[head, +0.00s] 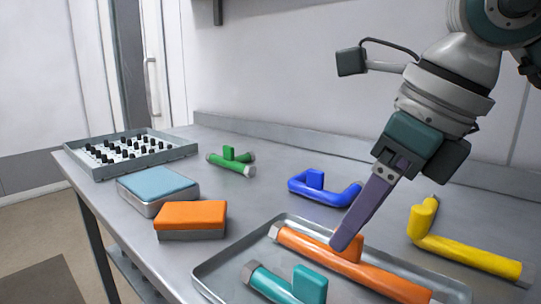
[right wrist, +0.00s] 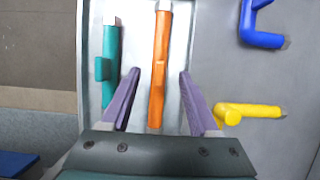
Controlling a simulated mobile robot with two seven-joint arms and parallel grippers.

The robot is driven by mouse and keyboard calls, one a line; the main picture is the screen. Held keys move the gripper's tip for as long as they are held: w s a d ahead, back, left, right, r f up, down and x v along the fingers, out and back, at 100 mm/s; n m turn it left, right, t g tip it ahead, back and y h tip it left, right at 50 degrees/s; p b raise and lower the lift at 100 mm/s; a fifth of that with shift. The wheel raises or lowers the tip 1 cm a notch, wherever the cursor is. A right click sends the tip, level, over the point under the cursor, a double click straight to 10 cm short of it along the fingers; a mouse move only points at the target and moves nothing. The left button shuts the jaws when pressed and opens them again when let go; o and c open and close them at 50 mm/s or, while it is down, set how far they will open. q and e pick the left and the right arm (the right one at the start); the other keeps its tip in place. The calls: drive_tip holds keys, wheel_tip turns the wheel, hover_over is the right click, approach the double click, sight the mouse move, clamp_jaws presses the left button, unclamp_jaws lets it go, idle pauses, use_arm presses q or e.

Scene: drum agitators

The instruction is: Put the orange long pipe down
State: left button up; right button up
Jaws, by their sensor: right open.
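The orange long pipe (head: 385,277) lies in a shallow grey metal tray (head: 208,269), beside a teal pipe (head: 272,284). My right gripper (head: 345,240) is over the tray at the orange pipe's raised middle block. In the right wrist view the orange pipe (right wrist: 160,75) runs between the two spread purple fingers of my right gripper (right wrist: 156,90), with a gap on each side. The gripper is open and holds nothing. My left gripper is in neither view.
A yellow bent pipe (head: 458,252) lies right of the tray and a blue pipe (head: 322,191) behind it. A green pipe (head: 232,161), an orange-topped box (head: 191,218), a blue-topped box (head: 157,187) and a rack of black pegs (head: 130,153) stand farther left.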

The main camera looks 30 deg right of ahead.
drive_tip(key=p+v, duration=0.1)
drive_tip(key=v, duration=0.8)
drive_tip(key=shift+r, duration=0.2)
